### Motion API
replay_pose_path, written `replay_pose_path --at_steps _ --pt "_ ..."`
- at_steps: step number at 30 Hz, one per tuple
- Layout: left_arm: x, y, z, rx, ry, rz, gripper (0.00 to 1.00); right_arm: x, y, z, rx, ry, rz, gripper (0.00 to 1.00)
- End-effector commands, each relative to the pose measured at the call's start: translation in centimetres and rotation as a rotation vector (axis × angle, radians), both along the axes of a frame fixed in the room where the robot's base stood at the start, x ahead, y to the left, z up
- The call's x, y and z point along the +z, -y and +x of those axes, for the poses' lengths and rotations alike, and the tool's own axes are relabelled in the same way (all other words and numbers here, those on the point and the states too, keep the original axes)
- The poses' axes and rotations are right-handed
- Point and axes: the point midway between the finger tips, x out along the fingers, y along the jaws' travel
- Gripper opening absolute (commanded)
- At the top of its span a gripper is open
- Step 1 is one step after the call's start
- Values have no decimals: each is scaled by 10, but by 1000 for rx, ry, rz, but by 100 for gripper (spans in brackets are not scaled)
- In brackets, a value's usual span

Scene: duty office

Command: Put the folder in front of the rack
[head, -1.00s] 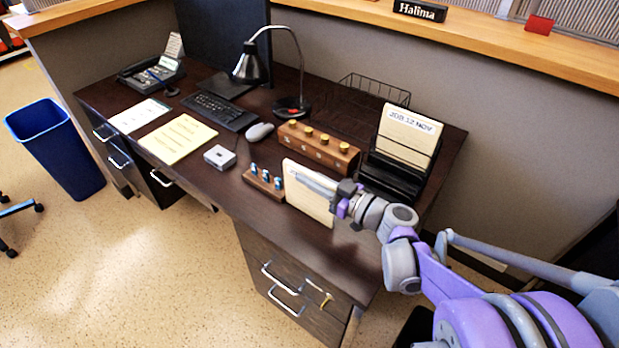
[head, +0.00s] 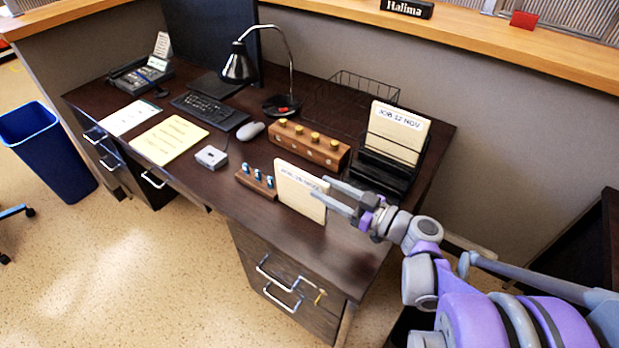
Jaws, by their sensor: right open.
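A cream folder (head: 298,190) with a label along its top stands upright on the dark desk, just in front of a small wooden block with blue-topped pieces. The black rack (head: 383,178) stands behind and to the right, holding another cream folder (head: 397,133) labelled "JOB 12 NOV". My right gripper (head: 320,187) is open and empty at the right edge of the standing folder, its two fingers apart and pointing left at it. Whether a fingertip touches the folder I cannot tell. My left gripper is not in view.
A wooden block with brass knobs (head: 308,145) lies left of the rack. A wire basket (head: 365,87) and lamp (head: 238,66) stand behind. The desk's front right corner (head: 345,260) is clear.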

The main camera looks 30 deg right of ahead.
Motion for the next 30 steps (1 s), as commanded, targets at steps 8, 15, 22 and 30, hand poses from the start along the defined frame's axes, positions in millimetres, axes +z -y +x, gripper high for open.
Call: replay_pose_path --at_steps 8,15,22,30 --pt "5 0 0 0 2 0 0 0 16 -37 -3 0 0 47" --pt "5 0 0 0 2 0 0 0 17 -41 1 0 0 47" --pt "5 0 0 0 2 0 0 0 17 -41 1 0 0 47" --pt "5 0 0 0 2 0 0 0 17 -41 0 0 0 47"
